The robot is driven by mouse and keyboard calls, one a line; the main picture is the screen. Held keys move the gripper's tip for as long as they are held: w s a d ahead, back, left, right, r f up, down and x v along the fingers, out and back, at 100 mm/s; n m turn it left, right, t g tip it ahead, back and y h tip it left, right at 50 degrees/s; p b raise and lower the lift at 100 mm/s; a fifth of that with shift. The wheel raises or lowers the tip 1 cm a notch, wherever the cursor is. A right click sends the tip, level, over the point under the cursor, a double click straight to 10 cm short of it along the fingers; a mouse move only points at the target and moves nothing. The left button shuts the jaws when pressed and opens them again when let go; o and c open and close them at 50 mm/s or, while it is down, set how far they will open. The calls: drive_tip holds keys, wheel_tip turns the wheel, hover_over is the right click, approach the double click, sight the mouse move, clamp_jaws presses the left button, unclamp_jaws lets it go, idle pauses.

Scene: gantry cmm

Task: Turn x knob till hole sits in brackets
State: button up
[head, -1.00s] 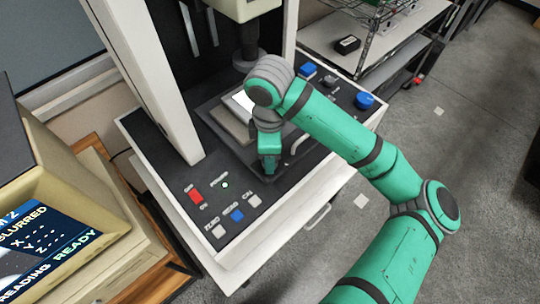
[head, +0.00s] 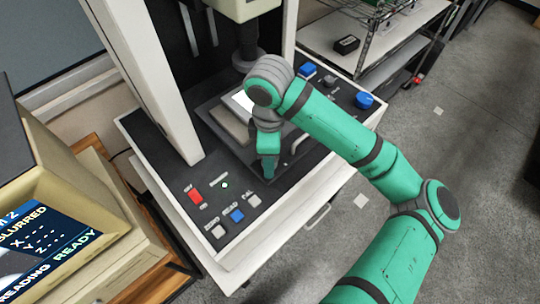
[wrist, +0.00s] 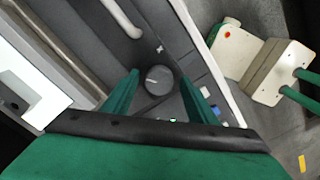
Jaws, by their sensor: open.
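The x knob (wrist: 158,79) is a dark round knob with a pale line on its top, by a small white X mark on the dark panel in the wrist view. My gripper (head: 268,175) points down at the machine's front panel; in the wrist view its two green fingers stand open on either side of the knob. I cannot tell whether they touch it. In the head view the knob is hidden by my gripper. The screen (head: 42,245) at the lower left reads BLURRED, X and Y with dashes, and READING READY. Its picture is cut off, and no hole or brackets can be made out.
Red (head: 194,195) and blue (head: 236,215) buttons sit on the panel left of my gripper. A pale curved rail (wrist: 118,17) runs near the knob. The stage (head: 231,128) lies behind my gripper.

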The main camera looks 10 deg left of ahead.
wheel_tip(320, 180, up, 11)
idle(0.5)
drive_tip(key=shift+f, duration=0.15)
